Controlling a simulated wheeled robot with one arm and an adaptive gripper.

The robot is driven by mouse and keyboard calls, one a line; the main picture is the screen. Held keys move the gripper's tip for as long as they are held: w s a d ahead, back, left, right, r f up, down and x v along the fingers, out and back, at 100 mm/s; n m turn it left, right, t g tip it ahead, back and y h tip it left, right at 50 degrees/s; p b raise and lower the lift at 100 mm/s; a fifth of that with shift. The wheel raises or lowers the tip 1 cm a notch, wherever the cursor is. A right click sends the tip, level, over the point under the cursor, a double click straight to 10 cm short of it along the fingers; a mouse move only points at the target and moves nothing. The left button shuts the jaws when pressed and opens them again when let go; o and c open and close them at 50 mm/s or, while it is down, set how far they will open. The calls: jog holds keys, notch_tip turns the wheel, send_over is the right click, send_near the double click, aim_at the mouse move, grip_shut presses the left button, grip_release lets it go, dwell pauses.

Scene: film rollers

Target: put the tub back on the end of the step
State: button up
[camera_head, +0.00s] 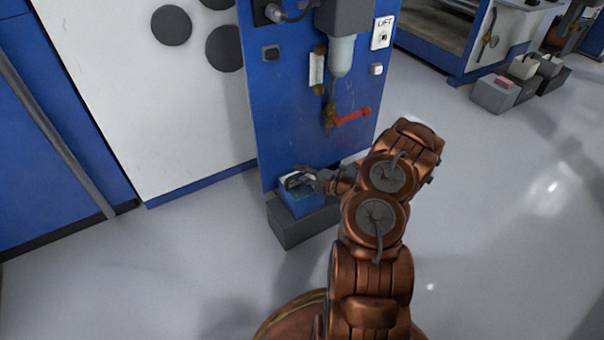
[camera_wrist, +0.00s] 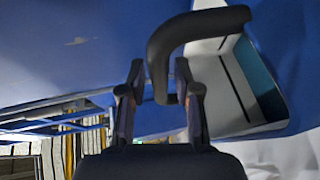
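The tub (camera_head: 303,200) is a small blue box with a dark handle. In the head view it rests on the grey step (camera_head: 292,232) at the foot of the blue machine panel. My gripper (camera_head: 308,181) is low over the tub, at its handle. The wrist view shows the tub (camera_wrist: 268,85) at the right, pale and teal inside. Its dark curved handle (camera_wrist: 195,25) reaches down between the two fingers of my gripper (camera_wrist: 160,75). The fingers stand apart on either side of the handle. Whether both press on it cannot be told.
The blue panel (camera_head: 285,110) rises right behind the step, with a red-handled valve (camera_head: 350,115) above my arm. A white panel (camera_head: 165,110) stands to the left. Grey blocks (camera_head: 497,95) stand at the upper right. The floor (camera_head: 500,220) at right is clear.

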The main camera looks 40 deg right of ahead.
jog(key=shift+o, duration=0.2)
jog(key=shift+r, duration=0.15)
jog(key=p+v, duration=0.4)
jog(key=v, duration=0.8)
jog(key=w+a+r+n+g+y, duration=0.2)
jog(key=a+r+n+y, duration=0.1)
jog(key=a+r+n, duration=0.4)
jog(key=w+a+r+n+g+y, duration=0.2)
jog(key=w+a+r+n+y, duration=0.25)
jog(key=a, duration=0.45)
jog(key=s+a+r+n+g, duration=0.6)
jog(key=s+a+n, duration=0.1)
jog(key=a+n, duration=0.3)
jog(key=s+a+r+n+g, duration=0.6)
jog(key=s+a+r+n, duration=0.1)
jog(key=a+n, duration=0.25)
jog(key=s+a+r+n+g+h, duration=0.2)
jog(key=s+a+n+g+h, duration=0.15)
jog(key=s+n, duration=0.5)
jog(key=s+d+r+n+h, duration=0.1)
jog(key=s+d+n+h, duration=0.2)
jog(key=s, duration=0.4)
jog(key=s+d+r+n+h, duration=0.1)
jog(key=s+d+n+h, duration=0.3)
jog(key=s+n+h, duration=0.2)
jog(key=shift+s+d+n+t, duration=0.35)
jog(key=shift+s+n, duration=0.15)
jog(key=shift+n, duration=0.75)
